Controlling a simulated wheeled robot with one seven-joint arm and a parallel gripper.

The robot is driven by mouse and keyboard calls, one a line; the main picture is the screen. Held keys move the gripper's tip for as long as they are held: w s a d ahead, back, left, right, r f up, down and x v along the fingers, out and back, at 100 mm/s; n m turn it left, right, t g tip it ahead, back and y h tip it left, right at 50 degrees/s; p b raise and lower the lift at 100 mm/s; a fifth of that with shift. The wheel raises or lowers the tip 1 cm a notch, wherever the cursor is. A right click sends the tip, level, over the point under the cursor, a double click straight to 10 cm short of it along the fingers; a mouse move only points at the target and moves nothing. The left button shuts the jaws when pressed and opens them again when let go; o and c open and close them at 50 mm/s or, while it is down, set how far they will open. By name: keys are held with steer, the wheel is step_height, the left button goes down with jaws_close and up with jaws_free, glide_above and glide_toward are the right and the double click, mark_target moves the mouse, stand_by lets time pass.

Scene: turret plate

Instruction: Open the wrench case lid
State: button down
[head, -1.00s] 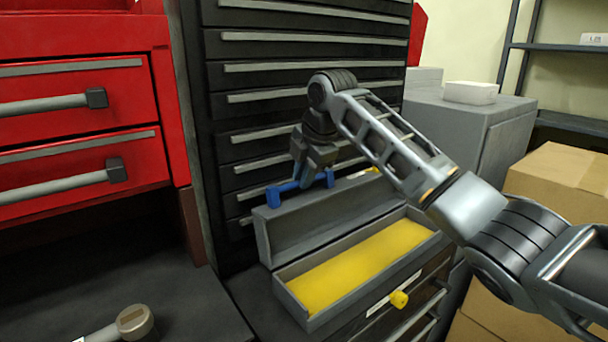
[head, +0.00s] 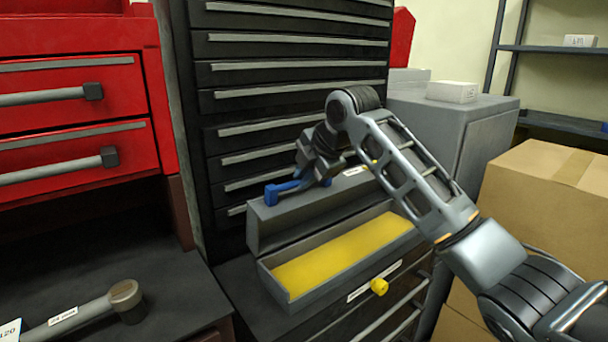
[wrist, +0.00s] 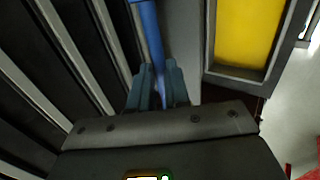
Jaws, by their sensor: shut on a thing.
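The wrench case is a long grey box with a yellow inside (head: 345,247), on top of a dark drawer cabinet in the head view. Its grey lid (head: 312,208) stands up along the back edge, so the case is open. A blue handle (head: 283,189) sits behind the lid's top edge. My gripper (head: 306,181) is behind the lid at this handle. In the wrist view my gripper (wrist: 160,90) is shut on the blue handle (wrist: 150,35), which runs between the fingers. The case's yellow inside (wrist: 245,33) shows at right there.
A black drawer stack (head: 290,75) rises close behind the lid. Red drawers (head: 75,110) stand at left, above a dark bench with a grey tool (head: 125,297). A yellow knob (head: 379,287) sticks out below the case. Cardboard boxes (head: 535,210) stand at right.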

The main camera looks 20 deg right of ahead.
steer(key=c, duration=1.1)
jaws_free()
steer(key=shift+f, duration=0.15)
steer(key=v, duration=0.8)
steer(key=shift+b, duration=0.3)
steer(key=shift+w+a+f, duration=0.1)
